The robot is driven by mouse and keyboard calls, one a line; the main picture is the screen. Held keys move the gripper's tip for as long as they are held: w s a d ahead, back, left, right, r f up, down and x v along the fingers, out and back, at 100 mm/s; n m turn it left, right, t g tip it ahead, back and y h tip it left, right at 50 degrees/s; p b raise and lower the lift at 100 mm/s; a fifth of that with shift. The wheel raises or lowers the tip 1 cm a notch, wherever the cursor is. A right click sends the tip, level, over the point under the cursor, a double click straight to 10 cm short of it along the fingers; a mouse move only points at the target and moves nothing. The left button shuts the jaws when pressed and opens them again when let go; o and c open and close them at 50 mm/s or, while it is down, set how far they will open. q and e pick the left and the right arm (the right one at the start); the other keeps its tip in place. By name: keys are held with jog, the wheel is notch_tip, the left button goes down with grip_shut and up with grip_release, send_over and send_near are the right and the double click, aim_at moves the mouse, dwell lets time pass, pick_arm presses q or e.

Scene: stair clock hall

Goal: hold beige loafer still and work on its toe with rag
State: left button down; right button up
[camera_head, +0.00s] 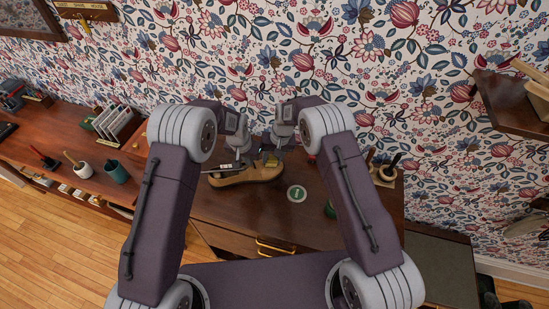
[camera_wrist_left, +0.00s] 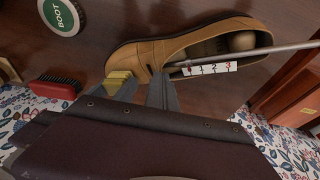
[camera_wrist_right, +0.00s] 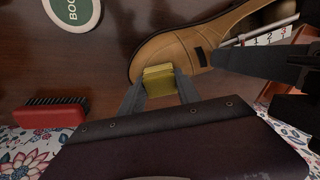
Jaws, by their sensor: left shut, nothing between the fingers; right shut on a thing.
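The beige loafer (camera_head: 258,176) lies on the dark wooden bench, and its tan upper shows in the left wrist view (camera_wrist_left: 146,54) and right wrist view (camera_wrist_right: 178,48). My left gripper (camera_wrist_left: 160,76) is shut with nothing between its fingers. Its tips are at the loafer's near side by the opening; I cannot tell whether they press on it. My right gripper (camera_wrist_right: 158,74) is shut on the folded yellow rag (camera_wrist_right: 158,82), which sits against or just over the loafer's toe. The rag also shows in the left wrist view (camera_wrist_left: 118,80). The fingers partly hide the near side.
A metal rod (camera_wrist_left: 285,51) and a white numbered strip (camera_wrist_left: 208,69) lie by the loafer's opening. A round green-and-white BOOT tin (camera_head: 297,193) stands to the right. A red brush (camera_wrist_right: 48,114) lies near the wall. A green cup (camera_head: 117,172) stands on the left table.

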jog(key=shift+w+d+f, duration=0.15)
jog(key=shift+d, duration=0.45)
jog(key=shift+w+d+f, duration=0.1)
jog(key=shift+d, duration=0.5)
jog(key=shift+s+a+r, duration=0.1)
jog(key=shift+s+a, duration=0.1)
jog(key=shift+a, duration=0.5)
jog(key=shift+s+a, duration=0.15)
jog(key=shift+a, duration=0.55)
jog(key=shift+w+d, duration=0.2)
jog(key=shift+d, duration=0.5)
jog(key=shift+w+d, duration=0.15)
jog(key=shift+d, duration=0.55)
jog(key=shift+w+v, duration=0.2)
jog(key=shift+v, duration=1)
jog(key=shift+w+v, duration=0.15)
jog(key=shift+v, duration=1.05)
